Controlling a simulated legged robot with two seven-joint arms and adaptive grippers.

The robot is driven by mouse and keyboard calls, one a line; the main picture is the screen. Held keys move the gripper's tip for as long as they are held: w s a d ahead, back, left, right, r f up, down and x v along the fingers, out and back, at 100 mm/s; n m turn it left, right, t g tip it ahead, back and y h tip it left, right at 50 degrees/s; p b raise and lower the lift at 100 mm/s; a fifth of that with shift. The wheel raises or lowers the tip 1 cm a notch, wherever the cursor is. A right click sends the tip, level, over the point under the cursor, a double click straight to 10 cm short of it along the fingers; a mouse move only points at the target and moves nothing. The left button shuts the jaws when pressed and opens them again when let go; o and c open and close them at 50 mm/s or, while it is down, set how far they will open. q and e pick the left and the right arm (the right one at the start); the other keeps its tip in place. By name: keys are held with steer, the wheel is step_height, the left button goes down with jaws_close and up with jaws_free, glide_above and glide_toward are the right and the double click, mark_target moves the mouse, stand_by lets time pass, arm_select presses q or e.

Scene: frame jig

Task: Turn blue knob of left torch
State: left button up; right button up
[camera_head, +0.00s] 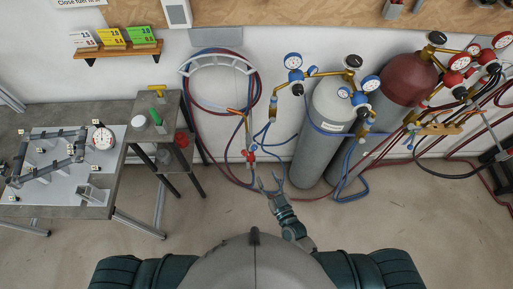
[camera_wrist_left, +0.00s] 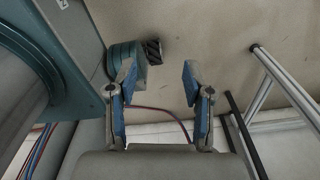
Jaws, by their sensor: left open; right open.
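A torch-like fitting with red and blue parts (camera_head: 249,155) hangs on the hoses left of the grey cylinder in the head view. Its blue knob is too small to make out clearly. My right gripper (camera_head: 269,181) is open and empty, just below and right of this fitting and apart from it. My left gripper (camera_wrist_left: 160,88) is open and empty in the left wrist view, with blue pads on its fingers; it does not show in the head view.
A grey cylinder (camera_head: 323,125) and a red-brown cylinder (camera_head: 405,82) with gauges stand to the right. Hoses hang from a wall rack (camera_head: 217,62). A table (camera_head: 118,115) with a frame jig stands left. The floor (camera_head: 190,225) in front is open.

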mark_target(255, 149)
steer(key=x, duration=1.3)
steer(key=shift+w+d+p, duration=0.1)
steer(key=shift+w+p, duration=0.2)
steer(key=shift+w, duration=0.1)
steer(key=shift+d, duration=0.25)
steer(key=c, duration=0.8)
jaws_close()
steer(key=p, duration=0.1)
steer(key=m+p, duration=0.1)
steer(key=p, duration=0.1)
steer(key=shift+r+m, duration=0.3)
steer(key=shift+a+m+g+p, duration=0.1)
steer(key=shift+m+g+p, duration=0.2)
steer(key=shift+a+f, duration=0.1)
steer(key=shift+f, duration=0.1)
arm_select(q)
steer(key=r, duration=0.1)
steer(key=w+r, duration=0.1)
steer(key=r, duration=0.1)
steer(key=w+r, duration=0.1)
steer(key=shift+d+r, duration=0.3)
steer(key=shift+d, duration=0.1)
arm_select(e)
steer(key=shift+f, duration=0.1)
